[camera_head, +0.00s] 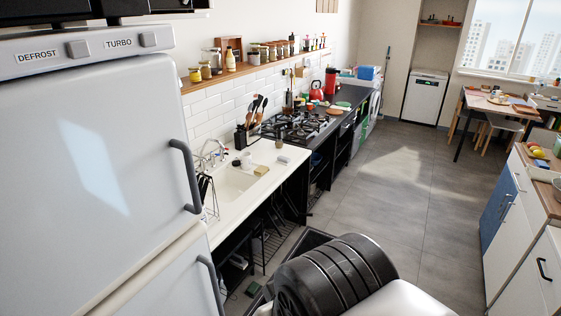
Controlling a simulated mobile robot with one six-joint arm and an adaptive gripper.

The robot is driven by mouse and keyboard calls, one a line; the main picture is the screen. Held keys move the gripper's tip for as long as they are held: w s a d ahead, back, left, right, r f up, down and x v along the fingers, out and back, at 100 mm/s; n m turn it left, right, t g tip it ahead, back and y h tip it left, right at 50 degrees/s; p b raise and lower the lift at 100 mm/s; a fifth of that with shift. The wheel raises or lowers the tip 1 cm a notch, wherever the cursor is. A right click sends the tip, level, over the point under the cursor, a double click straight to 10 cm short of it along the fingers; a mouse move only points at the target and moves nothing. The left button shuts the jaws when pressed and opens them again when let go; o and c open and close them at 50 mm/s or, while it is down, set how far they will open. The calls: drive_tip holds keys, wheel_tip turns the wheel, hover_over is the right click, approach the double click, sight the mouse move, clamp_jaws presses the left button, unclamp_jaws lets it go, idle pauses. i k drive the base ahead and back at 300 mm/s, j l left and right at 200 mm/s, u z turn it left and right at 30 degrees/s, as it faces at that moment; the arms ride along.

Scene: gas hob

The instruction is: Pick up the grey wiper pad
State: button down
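I cannot clearly make out the grey wiper pad. A small pale grey item (283,159) lies on the white counter at the right of the sink, but it is too small to tell what it is. A yellow sponge-like block (261,170) is at the sink's right edge. The large black ribbed cylinder and white housing at the bottom centre look like part of my own arm. My gripper does not show in this view.
A tall white fridge (90,170) fills the left side. The sink (233,183) and gas hob (300,124) line the wall counter. A utensil holder (241,138) stands beside the hob. Grey floor (390,180) is open between this counter and the right-hand cabinets (510,240).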

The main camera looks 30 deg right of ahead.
sight(283, 160)
drive_tip(key=i+l, duration=0.45)
drive_tip(key=i+l+u, duration=0.1)
drive_tip(key=i+l, duration=0.7)
drive_tip(key=i+l+u, duration=0.1)
drive_tip(key=i+l, duration=0.35)
drive_tip(key=l, duration=0.15)
drive_tip(key=i+l, duration=0.4)
drive_tip(key=i+l+u, duration=0.1)
drive_tip(key=i+l, duration=0.25)
drive_tip(key=l, duration=0.25)
drive_tip(key=i+l, duration=0.4)
drive_tip(key=l, duration=0.15)
